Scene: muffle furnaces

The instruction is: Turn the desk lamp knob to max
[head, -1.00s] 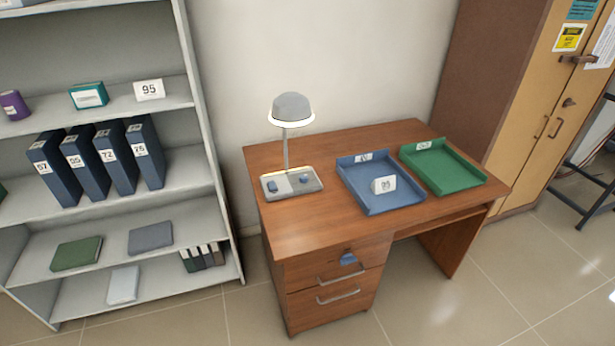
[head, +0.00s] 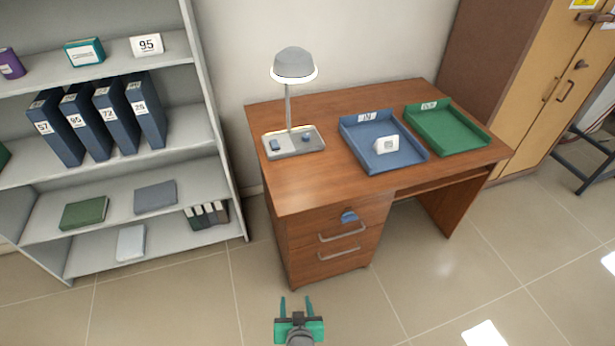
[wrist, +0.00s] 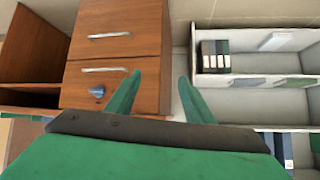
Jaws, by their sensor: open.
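The desk lamp (head: 294,64) stands at the back left of the wooden desk, with a grey dome shade whose rim glows and a thin stem. The knob's setting is too small to read. My gripper (head: 296,302) is open and empty, over the floor in front of the desk and well apart from the lamp. In the wrist view its green fingers (wrist: 158,92) are spread; the lamp is not visible there.
The desk (head: 300,188) also holds a blue tray (head: 408,166) with a small white card and a green tray (head: 470,148). Its drawers (head: 330,262) have metal handles and a blue knob (head: 348,216). Shelves (head: 215,170) stand left, a cabinet (head: 520,90) right. The floor in front is clear.

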